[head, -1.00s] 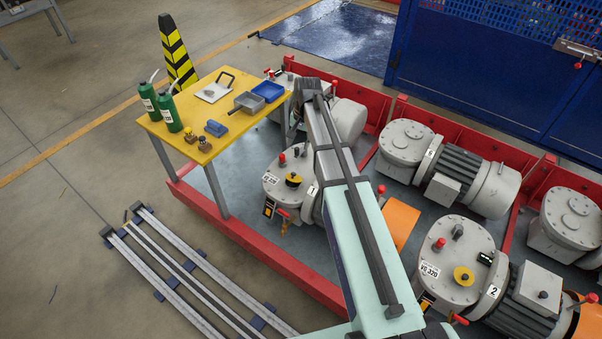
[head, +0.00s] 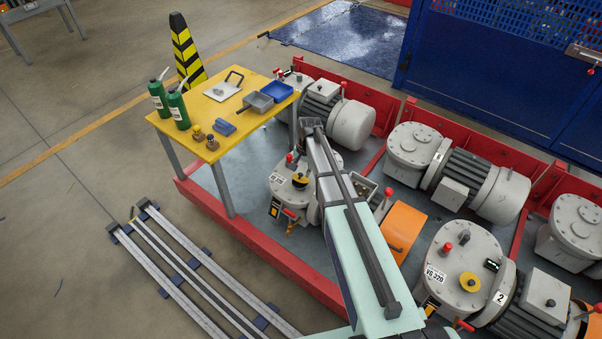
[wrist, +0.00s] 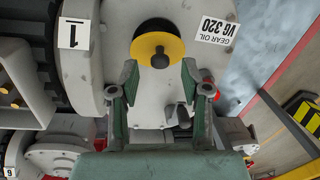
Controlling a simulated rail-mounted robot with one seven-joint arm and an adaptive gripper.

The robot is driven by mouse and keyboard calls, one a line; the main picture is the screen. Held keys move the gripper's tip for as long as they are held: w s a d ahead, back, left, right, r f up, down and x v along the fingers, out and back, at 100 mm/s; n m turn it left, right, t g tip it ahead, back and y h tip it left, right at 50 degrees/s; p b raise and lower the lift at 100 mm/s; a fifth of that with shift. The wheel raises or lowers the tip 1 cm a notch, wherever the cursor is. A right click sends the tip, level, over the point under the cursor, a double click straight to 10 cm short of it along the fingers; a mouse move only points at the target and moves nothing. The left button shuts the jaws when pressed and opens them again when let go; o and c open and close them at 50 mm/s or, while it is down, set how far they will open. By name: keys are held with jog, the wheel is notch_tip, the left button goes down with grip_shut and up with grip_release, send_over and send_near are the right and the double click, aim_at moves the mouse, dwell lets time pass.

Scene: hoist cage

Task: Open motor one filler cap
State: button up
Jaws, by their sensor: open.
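Motor one's round grey housing (wrist: 110,92) fills the wrist view, with a white label "1" (wrist: 73,33) at upper left. Its filler cap (wrist: 157,45) is a yellow disc with a black knob, at the top middle on the housing face. A small dark plug sits at the disc's lower edge. My gripper (wrist: 160,80) is open and empty, its two fingertips apart, just below the cap on either side in the picture and not closed on it. In the head view the cap (head: 300,182) shows beside my arm, which hides part of the motor; my fingers are not clear there.
A yellow table (head: 205,150) with green oil cans (head: 178,110), trays and small brass parts stands to the left. Motor two (head: 462,275) is at right. The red frame (head: 265,250) edges the platform. A "GEAR OIL VG 320" label (wrist: 215,28) is beside the cap.

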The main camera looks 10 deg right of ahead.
jog(key=shift+w+a+f, duration=0.1)
jog(key=shift+f, duration=1.1)
grip_shut()
